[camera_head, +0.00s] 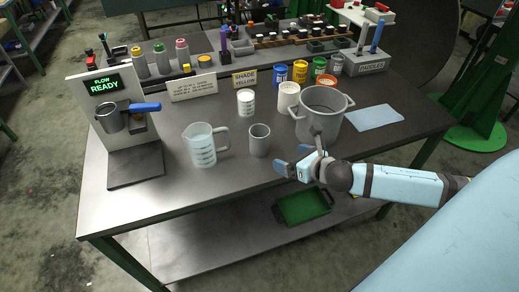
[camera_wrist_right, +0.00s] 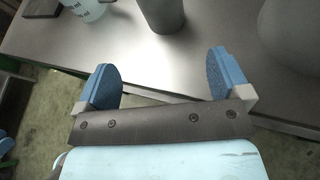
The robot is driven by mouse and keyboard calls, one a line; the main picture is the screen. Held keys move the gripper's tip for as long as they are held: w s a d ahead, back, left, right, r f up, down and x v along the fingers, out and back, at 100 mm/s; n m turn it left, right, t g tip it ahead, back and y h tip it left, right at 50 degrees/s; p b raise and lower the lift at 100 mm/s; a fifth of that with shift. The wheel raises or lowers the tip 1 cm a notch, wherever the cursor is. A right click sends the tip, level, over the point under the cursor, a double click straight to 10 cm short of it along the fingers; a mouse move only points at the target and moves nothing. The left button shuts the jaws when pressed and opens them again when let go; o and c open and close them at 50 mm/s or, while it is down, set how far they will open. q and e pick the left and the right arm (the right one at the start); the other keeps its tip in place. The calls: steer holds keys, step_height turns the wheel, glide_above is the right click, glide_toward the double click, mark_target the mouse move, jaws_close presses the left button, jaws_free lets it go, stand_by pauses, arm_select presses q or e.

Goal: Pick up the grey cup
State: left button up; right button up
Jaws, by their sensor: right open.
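The grey cup (camera_head: 259,140) stands upright on the metal table, between the measuring jug and the large grey pot. In the right wrist view the lower part of the grey cup (camera_wrist_right: 161,14) shows at the top, beyond and between the fingers. My right gripper (camera_head: 291,165) is open and empty at the table's front edge, to the right of the cup and nearer to me. In the right wrist view its blue fingers (camera_wrist_right: 162,78) are wide apart and do not touch the cup. My left gripper is not in view.
A clear measuring jug (camera_head: 204,145) stands left of the cup. The large grey pot (camera_head: 318,117) with side handles stands close behind my right gripper. A white beaker (camera_head: 246,103) and white can (camera_head: 288,98) stand behind. The dispenser stand (camera_head: 110,110) is at left.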

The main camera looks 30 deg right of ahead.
mark_target(266, 146)
steer(key=shift+w+d+r+n, duration=0.15)
steer(key=shift+w+n, duration=0.15)
steer(key=shift+n, duration=0.2)
steer(key=shift+w, duration=0.4)
steer(key=x, duration=1.3)
steer(key=shift+s, duration=0.1)
steer(key=c, duration=1.1)
